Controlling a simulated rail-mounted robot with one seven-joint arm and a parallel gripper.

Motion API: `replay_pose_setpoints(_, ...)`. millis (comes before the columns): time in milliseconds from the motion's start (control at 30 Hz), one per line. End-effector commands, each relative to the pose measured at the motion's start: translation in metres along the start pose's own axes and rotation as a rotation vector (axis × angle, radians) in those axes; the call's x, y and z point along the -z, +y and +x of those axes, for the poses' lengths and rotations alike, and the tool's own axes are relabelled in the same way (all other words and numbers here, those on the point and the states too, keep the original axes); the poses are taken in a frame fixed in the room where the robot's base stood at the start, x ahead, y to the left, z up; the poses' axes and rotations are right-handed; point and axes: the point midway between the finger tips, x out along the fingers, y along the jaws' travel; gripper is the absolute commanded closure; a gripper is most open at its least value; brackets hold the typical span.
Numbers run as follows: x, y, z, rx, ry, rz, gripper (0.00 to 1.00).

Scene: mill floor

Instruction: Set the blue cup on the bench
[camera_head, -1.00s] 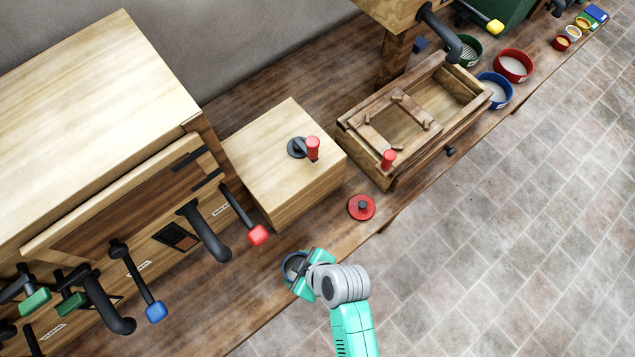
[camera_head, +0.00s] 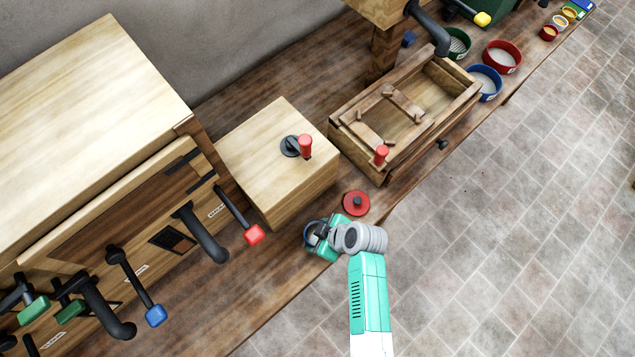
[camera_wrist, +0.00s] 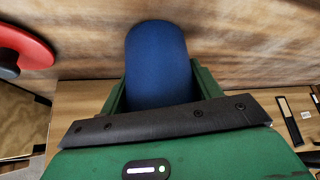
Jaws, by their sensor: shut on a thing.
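The blue cup (camera_wrist: 158,52) is between the fingers of my gripper (camera_wrist: 160,95) in the wrist view, and the gripper is shut on it. In the head view my gripper (camera_head: 321,236) is over the front part of the wooden bench (camera_head: 265,303), holding the cup (camera_head: 309,236), which is mostly hidden by the gripper. I cannot tell whether the cup touches the bench top.
A red disc with a black knob (camera_head: 356,203) lies close by, up and right of the gripper. A wooden box with a red-handled crank (camera_head: 270,165) stands behind. A wooden frame box (camera_head: 400,120) and bowls (camera_head: 502,57) are farther right. Bench at lower left is clear.

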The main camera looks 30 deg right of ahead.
Motion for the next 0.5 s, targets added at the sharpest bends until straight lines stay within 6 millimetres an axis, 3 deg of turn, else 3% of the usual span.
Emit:
replay_pose_setpoints(133,-0.0018,-0.0001,0.0030,0.000,0.000,0.000,0.65)
replay_pose_setpoints(167,-0.0021,-0.0002,0.0031,0.000,0.000,0.000,0.35)
replay_pose_setpoints(267,-0.0014,-0.0003,0.0021,0.000,-0.001,0.000,0.15)
replay_pose_setpoints(500,-0.0013,-0.0003,0.0019,0.000,-0.001,0.000,0.15)
